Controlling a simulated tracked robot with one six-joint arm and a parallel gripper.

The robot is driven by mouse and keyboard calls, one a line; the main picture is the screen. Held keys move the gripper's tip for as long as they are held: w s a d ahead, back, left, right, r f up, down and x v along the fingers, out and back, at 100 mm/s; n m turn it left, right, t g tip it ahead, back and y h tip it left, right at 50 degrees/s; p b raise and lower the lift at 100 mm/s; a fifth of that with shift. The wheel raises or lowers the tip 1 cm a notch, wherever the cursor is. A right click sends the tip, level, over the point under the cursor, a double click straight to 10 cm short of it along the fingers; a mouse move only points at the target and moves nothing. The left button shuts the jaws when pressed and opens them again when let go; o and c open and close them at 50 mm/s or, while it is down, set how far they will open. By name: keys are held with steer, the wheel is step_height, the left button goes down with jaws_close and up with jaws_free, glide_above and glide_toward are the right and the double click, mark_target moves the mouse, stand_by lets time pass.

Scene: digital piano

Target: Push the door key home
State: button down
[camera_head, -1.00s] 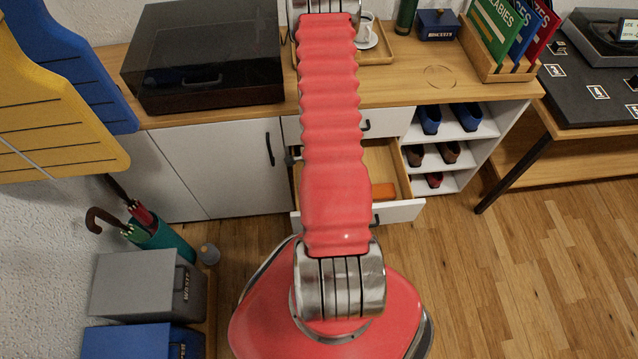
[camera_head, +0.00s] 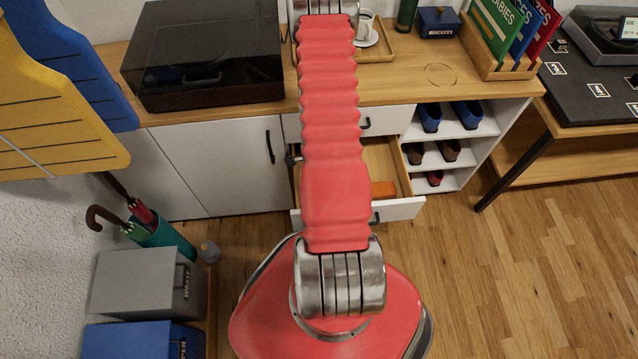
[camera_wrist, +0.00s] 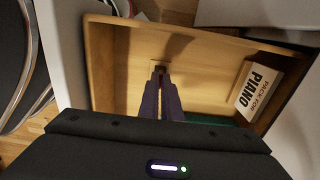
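I cannot make out the door key in either view. My gripper (camera_wrist: 161,80) shows in the wrist view as two narrow purple fingers, close together, pointing over an open wooden drawer (camera_wrist: 110,70). Whether anything is between the fingertips is too small to tell. In the head view my red arm hides the gripper and part of the open drawer (camera_head: 400,211).
The drawer holds a card reading "PACK FOR PIANO" (camera_wrist: 259,91) and a green thing (camera_wrist: 203,119). An orange thing (camera_head: 383,189) lies in it. A white cabinet door (camera_head: 222,170) is left of my arm; shoe shelves (camera_head: 470,150) are right. Floor at right is clear.

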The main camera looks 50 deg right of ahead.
steer(key=shift+f, duration=0.3)
steer(key=c, duration=2.4)
jaws_free()
steer(key=shift+c, duration=0.2)
steer(key=o, duration=0.5)
steer(key=shift+o, duration=0.2)
steer(key=shift+r, duration=0.2)
steer(key=shift+r, duration=2.35)
steer(key=shift+r, duration=0.1)
step_height(320, 180, up, 14)
steer(key=shift+f, duration=0.25)
